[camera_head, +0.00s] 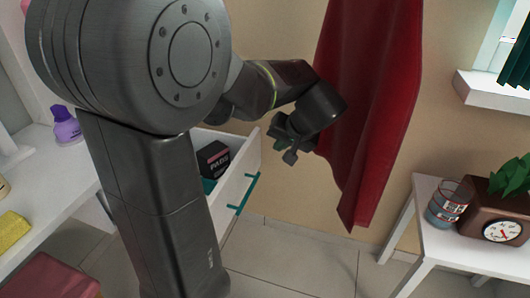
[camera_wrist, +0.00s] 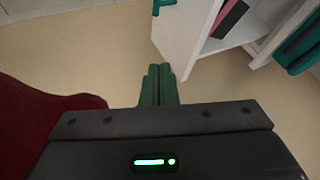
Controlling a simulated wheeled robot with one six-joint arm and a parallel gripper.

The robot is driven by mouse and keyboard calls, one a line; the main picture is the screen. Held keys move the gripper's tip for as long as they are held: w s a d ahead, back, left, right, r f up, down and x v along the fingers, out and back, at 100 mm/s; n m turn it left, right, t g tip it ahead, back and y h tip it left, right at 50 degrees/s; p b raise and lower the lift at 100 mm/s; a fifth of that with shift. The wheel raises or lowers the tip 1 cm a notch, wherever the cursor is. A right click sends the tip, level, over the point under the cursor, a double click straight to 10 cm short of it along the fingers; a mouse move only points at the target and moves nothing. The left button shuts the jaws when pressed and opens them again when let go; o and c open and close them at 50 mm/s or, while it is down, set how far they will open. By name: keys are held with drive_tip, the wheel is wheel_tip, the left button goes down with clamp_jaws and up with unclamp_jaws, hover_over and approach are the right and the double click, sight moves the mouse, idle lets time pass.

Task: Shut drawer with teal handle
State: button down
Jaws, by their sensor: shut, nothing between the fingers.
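The drawer (camera_head: 237,190) is white and stands pulled open in the lower middle of the head view, partly hidden behind my arm. Its teal handle (camera_head: 243,195) is on the front face, turned to the right. A dark box (camera_head: 213,160) with lettering lies inside. My gripper (camera_head: 288,150) is above and to the right of the drawer front, apart from the handle. In the wrist view its green fingers (camera_wrist: 158,85) are together and empty. A white panel (camera_wrist: 184,35) with a teal piece (camera_wrist: 163,5) at the top edge shows just beyond the fingertips.
A red hanging cloth (camera_head: 370,100) is right behind my gripper; red also fills the left of the wrist view. A side table (camera_head: 430,240) with a glass (camera_head: 447,205) and a clock (camera_head: 500,231) stands at the right. Tiled floor (camera_head: 300,255) in front of the drawer is clear.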

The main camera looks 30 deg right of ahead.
sight(249, 155)
drive_tip(key=shift+w+a+f+b, duration=0.45)
drive_tip(key=shift+w+f+b, duration=0.1)
drive_tip(key=shift+w+f, duration=0.8)
drive_tip(key=shift+w+a+f+b, duration=0.5)
drive_tip(key=shift+w+f, duration=0.6)
drive_tip(key=shift+w, duration=0.4)
drive_tip(key=shift+w+a+f+b, duration=0.45)
drive_tip(key=shift+w+f+b, duration=0.1)
drive_tip(key=shift+w+f, duration=0.8)
drive_tip(key=shift+w+r, duration=0.15)
drive_tip(key=shift+w+a, duration=0.3)
drive_tip(key=w+a+p, duration=0.7)
drive_tip(key=w+a, duration=0.8)
drive_tip(key=w, duration=0.3)
drive_tip(key=shift+a+p, duration=0.2)
drive_tip(key=shift+p, duration=0.2)
drive_tip(key=shift+d, duration=0.1)
